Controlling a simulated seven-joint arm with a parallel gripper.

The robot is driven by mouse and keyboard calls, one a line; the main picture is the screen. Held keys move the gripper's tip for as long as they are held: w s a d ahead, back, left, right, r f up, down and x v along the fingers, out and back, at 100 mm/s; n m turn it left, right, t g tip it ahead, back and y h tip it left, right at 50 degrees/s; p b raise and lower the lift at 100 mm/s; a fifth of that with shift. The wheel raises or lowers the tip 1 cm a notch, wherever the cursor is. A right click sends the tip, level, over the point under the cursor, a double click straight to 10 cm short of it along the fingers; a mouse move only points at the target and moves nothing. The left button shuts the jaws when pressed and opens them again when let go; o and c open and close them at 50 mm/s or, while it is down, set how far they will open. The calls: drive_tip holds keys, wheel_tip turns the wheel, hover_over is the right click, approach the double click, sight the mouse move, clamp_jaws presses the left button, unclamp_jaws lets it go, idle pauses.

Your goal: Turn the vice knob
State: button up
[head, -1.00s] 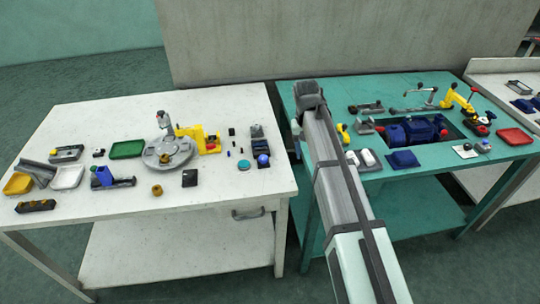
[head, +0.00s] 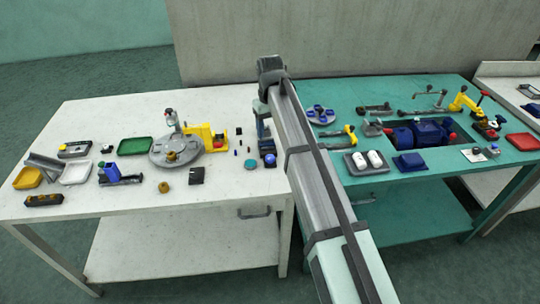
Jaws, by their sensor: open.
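Two dark blue fixtures with round blue knobs sit on the white table. One (head: 268,160) is near its right edge; the other (head: 118,176) is at the left, with a blue part standing up from a dark base. I cannot tell for certain which one is the vice. My gripper (head: 263,128) hangs down from the arm's end over the right fixture, just behind its blue knob in the picture. It is open. Its fingertips are small and partly hidden by the arm, so contact cannot be told.
A grey turntable (head: 160,151) and a yellow fixture (head: 197,131) stand left of my gripper. Green (head: 136,146), white (head: 76,174) and yellow (head: 28,178) trays lie further left. The green bench (head: 400,189) on the right holds a blue pump (head: 428,130). A wall rises behind.

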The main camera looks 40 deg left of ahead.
sight(270, 157)
wheel_tip(270, 157, down, 12)
drive_tip(key=shift+f, duration=0.15)
idle(0.4)
drive_tip(key=shift+c, duration=0.4)
drive_tip(key=c, duration=0.9)
drive_tip(key=shift+n, duration=2.3)
drive_tip(key=shift+c, duration=0.2)
drive_tip(key=o, duration=1)
drive_tip(key=shift+w, duration=0.1)
